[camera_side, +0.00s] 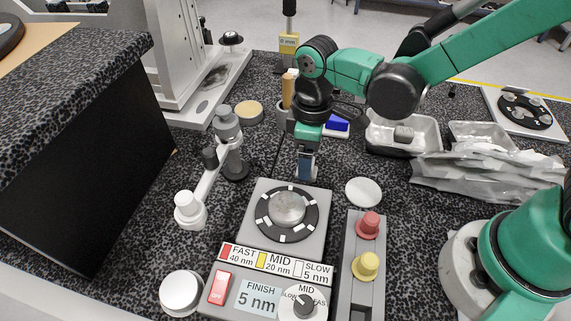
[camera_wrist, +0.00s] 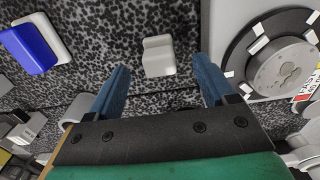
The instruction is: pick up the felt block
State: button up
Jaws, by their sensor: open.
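A small off-white block (camera_wrist: 158,56), which looks like the felt block, stands on the speckled bench in the wrist view. It lies ahead of my gripper (camera_wrist: 161,64), in line with the gap between the two blue fingers. The fingers are apart and neither visibly touches it. In the side view my gripper (camera_side: 306,173) points down behind the grey polishing unit, low over the bench. Only a pale sliver shows by the fingertips there, so the block is mostly hidden. I cannot tell the remaining height.
The polishing unit's disc (camera_side: 287,209) is close in front. A blue-and-white block (camera_side: 336,125) sits behind my gripper. A white disc (camera_side: 364,191) lies to the right, a jointed stand (camera_side: 228,140) to the left. A metal tray (camera_side: 425,131) stands at back right.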

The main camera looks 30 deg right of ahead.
jog(key=shift+f, duration=1.55)
grip_shut()
notch_tip(320, 180, up, 20)
